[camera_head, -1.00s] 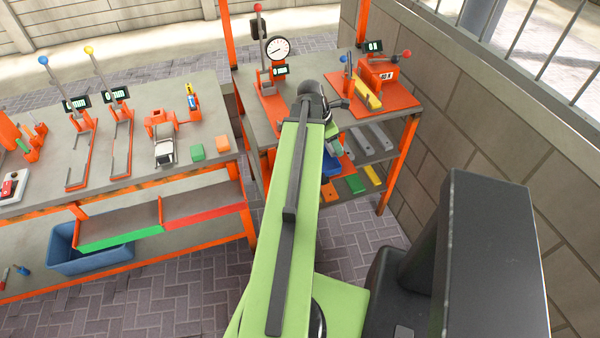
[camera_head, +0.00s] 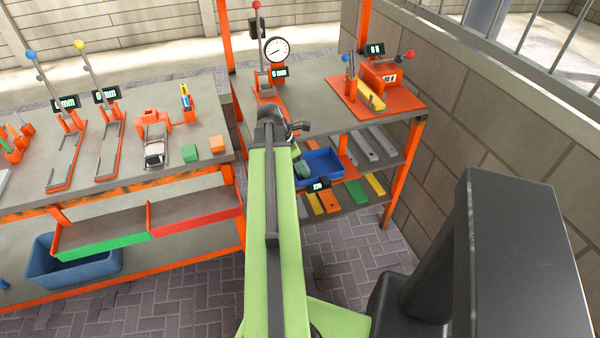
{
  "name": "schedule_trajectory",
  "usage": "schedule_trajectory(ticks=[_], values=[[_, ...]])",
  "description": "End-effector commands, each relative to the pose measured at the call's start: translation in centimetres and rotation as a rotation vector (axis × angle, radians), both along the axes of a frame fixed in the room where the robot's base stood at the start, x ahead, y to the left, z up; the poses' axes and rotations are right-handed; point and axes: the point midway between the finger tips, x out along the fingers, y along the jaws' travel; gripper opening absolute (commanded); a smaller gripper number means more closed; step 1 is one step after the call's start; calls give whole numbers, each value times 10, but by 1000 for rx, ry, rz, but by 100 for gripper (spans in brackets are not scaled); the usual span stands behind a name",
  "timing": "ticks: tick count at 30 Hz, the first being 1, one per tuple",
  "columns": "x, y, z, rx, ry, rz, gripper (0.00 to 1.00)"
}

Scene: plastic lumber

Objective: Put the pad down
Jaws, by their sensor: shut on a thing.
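My green arm reaches forward from the bottom of the view to the right-hand bench. My gripper (camera_head: 302,166) hangs from the dark wrist, low in front of that bench, beside the left end of a blue tray (camera_head: 325,160). It is shut on the pad. The pad itself and the fingertips cannot be made out, hidden behind the arm and wrist or too small. The blue tray sits on the bench's upper lower-shelf, above a small dark display (camera_head: 318,184).
The right bench (camera_head: 320,75) carries a dial gauge (camera_head: 276,50) and an orange press (camera_head: 383,76). Coloured bars (camera_head: 356,191) lie on its lowest shelf. A brick wall closes the right side.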

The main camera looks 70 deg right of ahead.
Motion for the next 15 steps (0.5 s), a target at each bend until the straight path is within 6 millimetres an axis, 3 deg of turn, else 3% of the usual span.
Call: schedule_trajectory(ticks=[10,11,15], values=[[0,0,-6,0,0,1,7],[0,0,-6,0,0,1,55],[1,0,-4,0,0,1,73]])
